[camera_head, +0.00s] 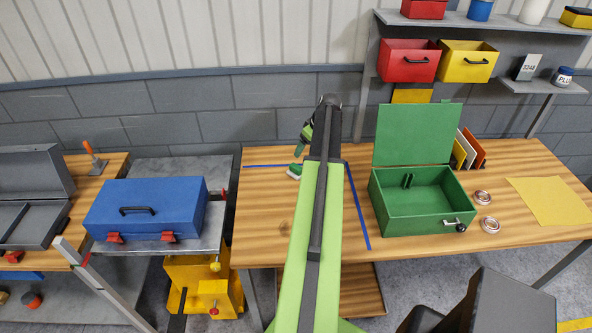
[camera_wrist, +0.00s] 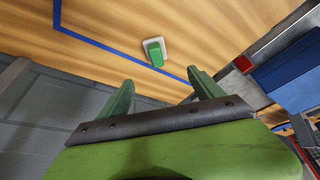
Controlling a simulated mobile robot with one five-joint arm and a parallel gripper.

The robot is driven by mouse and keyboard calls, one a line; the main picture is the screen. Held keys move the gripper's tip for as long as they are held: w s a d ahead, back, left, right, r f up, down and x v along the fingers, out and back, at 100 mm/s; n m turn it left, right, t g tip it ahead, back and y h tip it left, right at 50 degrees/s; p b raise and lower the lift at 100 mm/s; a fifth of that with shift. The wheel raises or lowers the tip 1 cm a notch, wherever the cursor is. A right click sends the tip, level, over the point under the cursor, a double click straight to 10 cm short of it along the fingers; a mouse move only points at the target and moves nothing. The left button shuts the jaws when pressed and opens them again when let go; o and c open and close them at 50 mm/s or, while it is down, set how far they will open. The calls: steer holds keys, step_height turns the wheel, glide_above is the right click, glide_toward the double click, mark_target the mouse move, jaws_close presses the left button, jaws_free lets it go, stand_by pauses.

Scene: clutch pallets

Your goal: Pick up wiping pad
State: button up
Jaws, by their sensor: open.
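The wiping pad (camera_head: 295,171) is a small white pad with a green grip on top. It lies on the wooden workbench (camera_head: 262,218), inside the corner marked by blue tape. It also shows in the wrist view (camera_wrist: 154,51), above and between my fingertips. My gripper (camera_head: 304,138) is partly hidden behind my arm in the head view. In the wrist view its two green fingers (camera_wrist: 158,88) are spread apart with nothing between them. The pad is apart from the fingers.
An open green box (camera_head: 424,225) stands on the bench right of the blue tape. Two metal rings (camera_head: 488,225) and a yellow cloth (camera_head: 553,200) lie further right. A blue toolbox (camera_head: 146,208) stands on a grey cart at left. A block wall (camera_head: 230,126) runs behind the bench.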

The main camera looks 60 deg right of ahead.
mark_target(296, 167)
steer(key=b+x, duration=1.1)
steer(key=shift+s+d+f, duration=0.25)
steer(key=shift+d+f, duration=0.1)
steer(key=shift+w+f+b, duration=0.2)
steer(key=shift+f+b, duration=0.1)
steer(key=shift+f, duration=0.05)
steer(key=shift+w, duration=0.1)
